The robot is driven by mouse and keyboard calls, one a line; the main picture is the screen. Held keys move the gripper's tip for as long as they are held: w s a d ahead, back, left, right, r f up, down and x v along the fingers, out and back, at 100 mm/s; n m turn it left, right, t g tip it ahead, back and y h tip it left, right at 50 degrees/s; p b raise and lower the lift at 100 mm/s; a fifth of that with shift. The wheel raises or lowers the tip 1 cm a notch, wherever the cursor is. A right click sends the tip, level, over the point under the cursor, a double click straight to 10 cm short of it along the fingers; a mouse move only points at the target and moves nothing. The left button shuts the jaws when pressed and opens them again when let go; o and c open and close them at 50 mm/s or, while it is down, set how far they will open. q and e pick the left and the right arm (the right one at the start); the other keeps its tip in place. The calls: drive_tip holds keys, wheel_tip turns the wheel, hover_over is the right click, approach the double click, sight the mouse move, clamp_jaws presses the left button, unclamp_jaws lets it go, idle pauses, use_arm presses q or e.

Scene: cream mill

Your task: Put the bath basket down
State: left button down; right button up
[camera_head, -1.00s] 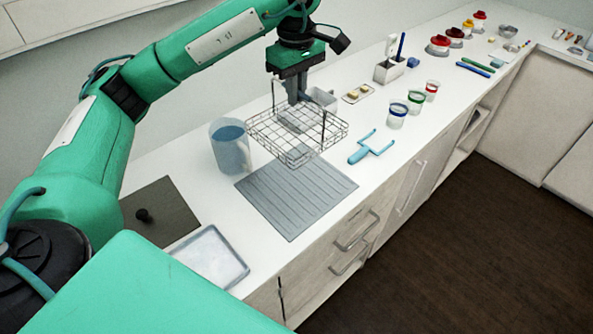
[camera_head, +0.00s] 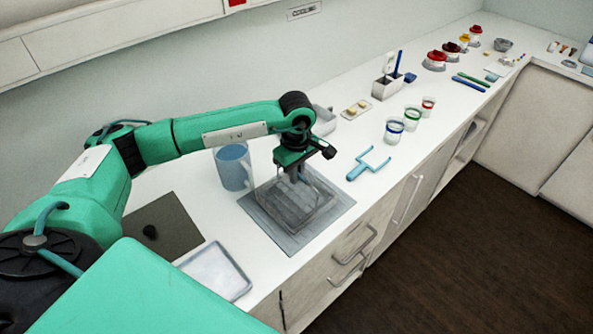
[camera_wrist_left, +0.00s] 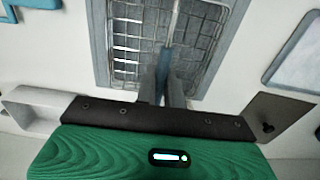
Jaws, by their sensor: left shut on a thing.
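The bath basket (camera_head: 313,213) is a wire basket, low over the grey ribbed mat (camera_head: 263,224) on the counter. I cannot tell whether its base touches the mat. In the left wrist view the basket's wire mesh (camera_wrist_left: 127,45) lies within the mat's outline. My left gripper (camera_head: 297,180) points down at the basket and is shut on it; the fingers (camera_wrist_left: 168,88) hide part of the wire in the left wrist view. My right gripper is in neither view.
A blue jug (camera_head: 232,168) stands close behind the mat. A blue two-pronged tool (camera_head: 368,163) lies to the right. A white tray (camera_head: 214,271) and a dark plate with a knob (camera_head: 165,226) are at the left. Lidded cups (camera_head: 394,130) stand farther right, near the counter's front edge.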

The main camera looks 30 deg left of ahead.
use_arm(q)
drive_tip(key=shift+f, duration=0.3)
drive_tip(key=shift+f+b, duration=0.2)
drive_tip(key=shift+b, duration=0.1)
drive_tip(key=c, duration=1.5)
unclamp_jaws()
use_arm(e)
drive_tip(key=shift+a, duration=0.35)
use_arm(q)
drive_tip(key=shift+r, duration=0.1)
drive_tip(key=shift+r+p, duration=0.2)
drive_tip(key=shift+p, duration=0.1)
wheel_tip(320, 180, up, 12)
drive_tip(key=b, duration=0.4)
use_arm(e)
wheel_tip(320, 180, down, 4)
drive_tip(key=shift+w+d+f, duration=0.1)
use_arm(q)
drive_tip(key=shift+f, duration=0.1)
